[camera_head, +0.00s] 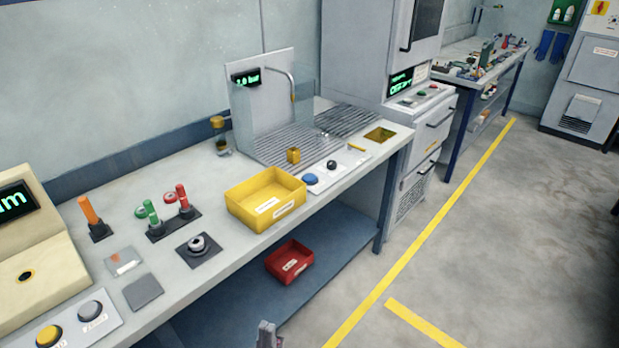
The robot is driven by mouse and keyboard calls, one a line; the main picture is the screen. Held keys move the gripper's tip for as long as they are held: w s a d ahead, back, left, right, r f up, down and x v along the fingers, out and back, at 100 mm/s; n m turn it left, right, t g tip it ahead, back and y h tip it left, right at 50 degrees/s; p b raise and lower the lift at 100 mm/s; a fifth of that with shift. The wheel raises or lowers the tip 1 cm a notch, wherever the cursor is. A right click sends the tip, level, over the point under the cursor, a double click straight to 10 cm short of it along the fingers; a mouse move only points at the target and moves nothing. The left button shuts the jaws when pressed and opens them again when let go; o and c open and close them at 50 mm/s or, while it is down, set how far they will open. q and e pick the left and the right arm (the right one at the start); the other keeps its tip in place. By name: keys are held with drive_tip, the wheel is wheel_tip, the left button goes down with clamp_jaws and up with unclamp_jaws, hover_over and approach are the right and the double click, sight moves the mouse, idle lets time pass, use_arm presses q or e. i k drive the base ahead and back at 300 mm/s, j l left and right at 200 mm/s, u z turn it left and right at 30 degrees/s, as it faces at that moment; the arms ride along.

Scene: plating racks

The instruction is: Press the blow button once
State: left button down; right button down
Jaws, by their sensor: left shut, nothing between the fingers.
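A control strip (345,168) lies along the bench front before the wash or air station. It carries a blue button (311,179) and a smaller black knob (331,164); their labels are too small to read, so I cannot confirm which is the blow button. Behind it stands the station with a bent nozzle (293,84) and a display (245,78) reading about 1.0 bar. A small brass block (293,155) sits on the slatted grate. My left gripper (268,335) shows only its tip at the bottom edge, shut and empty, well below and apart from the buttons. My right gripper is out of view.
A yellow bin (262,212) stands on the bench left of the blue button. Red and green handled tools (183,196) stand further left. A beige machine (30,250) with yellow and grey buttons is at far left. A red bin (290,265) is on the lower shelf. Floor is clear on the right.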

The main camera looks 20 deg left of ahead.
sight(307, 178)
drive_tip(key=i+l, duration=0.2)
drive_tip(key=i, duration=0.15)
drive_tip(key=i+l, duration=0.15)
drive_tip(key=i, duration=0.25)
drive_tip(key=i+l, duration=0.2)
drive_tip(key=i, duration=0.15)
drive_tip(key=i+u, duration=0.1)
drive_tip(key=u, duration=1.35)
